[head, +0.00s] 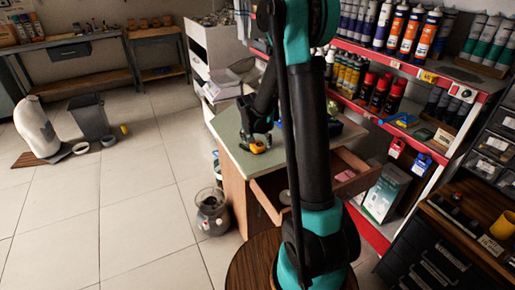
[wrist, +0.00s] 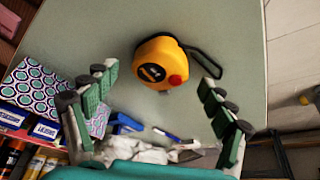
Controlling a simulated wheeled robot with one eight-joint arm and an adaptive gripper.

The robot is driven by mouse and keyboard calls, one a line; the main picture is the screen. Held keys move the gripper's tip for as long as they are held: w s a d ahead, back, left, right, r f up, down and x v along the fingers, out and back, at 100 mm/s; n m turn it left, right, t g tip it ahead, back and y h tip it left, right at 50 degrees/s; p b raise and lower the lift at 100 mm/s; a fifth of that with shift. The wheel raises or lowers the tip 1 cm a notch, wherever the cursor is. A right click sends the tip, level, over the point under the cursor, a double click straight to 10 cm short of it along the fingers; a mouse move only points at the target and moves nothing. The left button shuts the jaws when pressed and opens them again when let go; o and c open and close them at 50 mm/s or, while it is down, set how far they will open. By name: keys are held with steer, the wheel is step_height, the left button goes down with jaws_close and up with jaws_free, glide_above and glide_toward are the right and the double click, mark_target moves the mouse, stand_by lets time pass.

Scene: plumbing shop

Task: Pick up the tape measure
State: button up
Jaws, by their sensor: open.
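The tape measure (wrist: 160,62) is yellow and black with a red button and a dark wrist strap. It lies on the pale green top of a small cabinet (head: 232,130), near its left edge in the head view, where the tape measure (head: 257,148) looks small. My gripper (wrist: 158,95) is open, its green-padded fingers spread on either side below the tape measure in the wrist view. Nothing is between the fingers but the tabletop and items further off. In the head view my gripper (head: 256,138) hangs just above the tape measure, partly hidden by its own dark links.
Patterned boxes (wrist: 42,85), a crumpled white cloth (wrist: 135,152) and pens lie on the same top. A drawer (head: 270,195) stands open below it.

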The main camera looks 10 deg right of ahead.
steer(key=shift+x, duration=0.85)
steer(key=c, duration=1.5)
steer(key=shift+r, duration=0.1)
